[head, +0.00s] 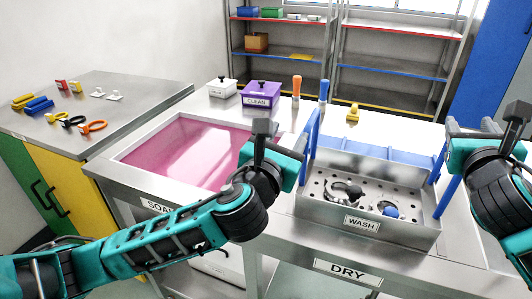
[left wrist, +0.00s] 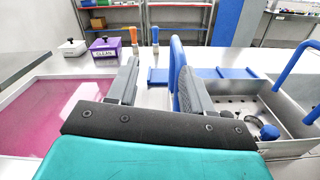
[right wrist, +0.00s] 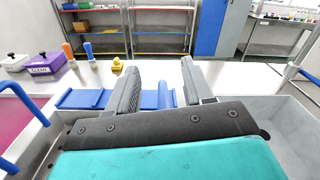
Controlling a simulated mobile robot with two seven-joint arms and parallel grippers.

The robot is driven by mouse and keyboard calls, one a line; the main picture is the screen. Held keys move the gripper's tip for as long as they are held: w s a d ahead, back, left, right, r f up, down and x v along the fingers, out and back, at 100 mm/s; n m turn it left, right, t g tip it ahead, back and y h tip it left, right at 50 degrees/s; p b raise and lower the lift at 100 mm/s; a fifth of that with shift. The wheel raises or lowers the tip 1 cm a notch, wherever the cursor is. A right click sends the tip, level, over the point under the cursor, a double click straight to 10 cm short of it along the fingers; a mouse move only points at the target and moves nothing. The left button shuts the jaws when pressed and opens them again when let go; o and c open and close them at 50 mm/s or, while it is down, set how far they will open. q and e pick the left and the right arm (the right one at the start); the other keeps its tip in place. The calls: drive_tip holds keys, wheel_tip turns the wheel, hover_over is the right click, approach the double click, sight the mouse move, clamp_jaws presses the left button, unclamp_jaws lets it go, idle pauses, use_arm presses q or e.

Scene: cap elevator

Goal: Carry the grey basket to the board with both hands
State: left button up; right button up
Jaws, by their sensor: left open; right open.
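The grey basket (head: 318,212), labelled WASH, stands on the counter with a perforated floor and a blue handle at each end. Inside lie dark ring-like parts (head: 345,190) and a small blue round part (head: 390,211). My left gripper (head: 285,138) is open at the left handle (left wrist: 175,62), which shows between its fingers in the left wrist view. My right gripper (head: 484,132) is open at the right handle (right wrist: 164,95), which shows between its fingers in the right wrist view. A flat blue piece with raised bars (left wrist: 205,74), possibly the board, lies behind the basket.
A pink-filled sink (head: 185,152) is left of the basket. A white box (head: 222,88), a purple CLEAN box (head: 261,95), orange and blue upright tools and a yellow part (head: 352,112) stand behind. A DRY label (head: 347,272) is on the counter front. A side table (head: 110,95) holds small tools.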

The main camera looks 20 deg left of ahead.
drive_tip(key=shift+r, duration=0.15)
use_arm(q)
drive_tip(key=shift+s+a, duration=0.7)
drive_tip(key=shift+a, duration=0.05)
use_arm(e)
drive_tip(key=shift+s, duration=0.1)
drive_tip(key=s, duration=0.6)
drive_tip(key=shift+s+d, duration=0.15)
drive_tip(key=shift+s, duration=0.25)
idle(0.6)
drive_tip(key=shift+s+d, duration=1.75)
drive_tip(key=shift+d, duration=0.3)
